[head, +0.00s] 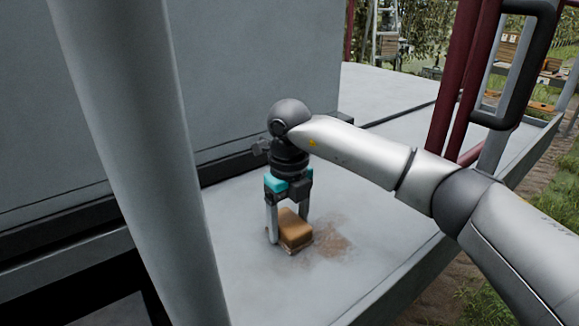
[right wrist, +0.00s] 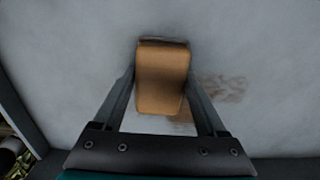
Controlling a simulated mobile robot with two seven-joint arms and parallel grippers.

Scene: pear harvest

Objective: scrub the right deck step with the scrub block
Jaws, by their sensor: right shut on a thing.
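The scrub block (head: 295,229) is an orange-brown block with a darker underside. My right gripper (head: 287,228) points down and is shut on it, one finger on each side. The block is at the surface of the grey deck step (head: 372,195), beside a brown dirt smear (head: 333,240). I cannot tell whether it presses on the step. In the right wrist view the block (right wrist: 162,77) sits between the two fingers, and the smear (right wrist: 222,91) shows to its right. Part of the smear may be hidden under the block. My left gripper is not in view.
A grey wall (head: 265,70) stands behind the step on the left. Dark red posts (head: 463,85) and a black handle (head: 517,70) stand at the right. The step has a raised rim on its right side, with grass (head: 540,205) beyond. The step's surface is otherwise clear.

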